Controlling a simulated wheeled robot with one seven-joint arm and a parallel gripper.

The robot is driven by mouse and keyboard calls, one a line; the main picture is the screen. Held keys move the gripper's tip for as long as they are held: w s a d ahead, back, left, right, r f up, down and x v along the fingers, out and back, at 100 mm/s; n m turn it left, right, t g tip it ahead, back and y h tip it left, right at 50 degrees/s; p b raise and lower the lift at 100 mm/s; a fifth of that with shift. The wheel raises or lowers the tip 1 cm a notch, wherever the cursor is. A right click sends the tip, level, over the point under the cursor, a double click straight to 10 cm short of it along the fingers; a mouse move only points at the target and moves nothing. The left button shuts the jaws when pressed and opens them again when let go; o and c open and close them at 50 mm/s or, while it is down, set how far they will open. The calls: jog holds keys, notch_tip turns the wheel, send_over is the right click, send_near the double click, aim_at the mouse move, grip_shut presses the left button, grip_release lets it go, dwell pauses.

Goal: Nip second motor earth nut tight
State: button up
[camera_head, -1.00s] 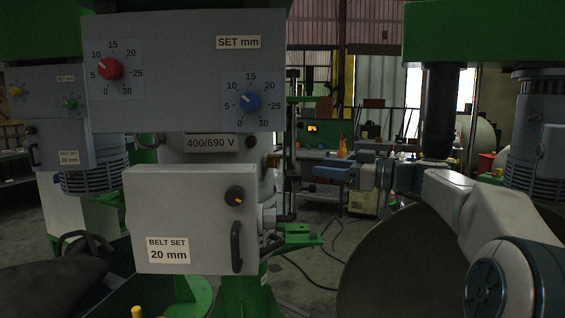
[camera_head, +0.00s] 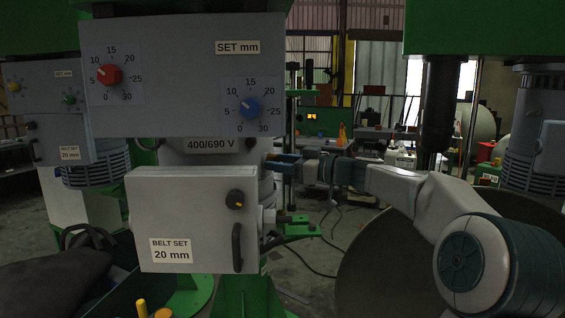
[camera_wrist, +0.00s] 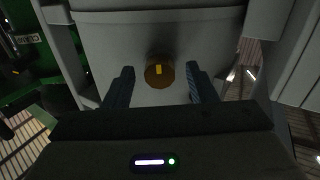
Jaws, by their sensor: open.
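In the wrist view a round brass-coloured part (camera_wrist: 160,76) with a small yellow mark projects from a grey housing. It is the only nut-like thing I see; I cannot make out flats or a thread on it. My gripper (camera_wrist: 160,88) is open, its two dark blue fingers standing on either side of this part with a gap to each. In the head view my gripper (camera_head: 284,164) is at the right side of the grey motor behind the plate marked 400/690 V (camera_head: 211,145).
A grey box marked BELT SET 20 mm (camera_head: 205,215) with a black knob and handle hangs just below and left of my gripper. A panel with red and blue dials (camera_head: 180,75) is above. A green bracket (camera_head: 300,232) sits below.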

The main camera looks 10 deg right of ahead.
jog(key=c, duration=1)
jog(key=shift+o, duration=0.2)
jog(key=shift+f+m+b, duration=0.1)
jog(key=shift+m+b, duration=0.2)
jog(key=shift+b, duration=0.2)
jog(key=m+b, duration=0.1)
jog(key=m, duration=0.5)
jog(key=m+b, duration=0.1)
jog(key=m, duration=0.6)
jog(key=m+b, duration=0.1)
jog(key=m, duration=0.6)
jog(key=shift+r+b, duration=0.25)
jog(key=shift+b, duration=0.05)
jog(key=shift+m+p, duration=0.8)
jog(key=shift+m, duration=0.8)
jog(key=shift+f, duration=0.1)
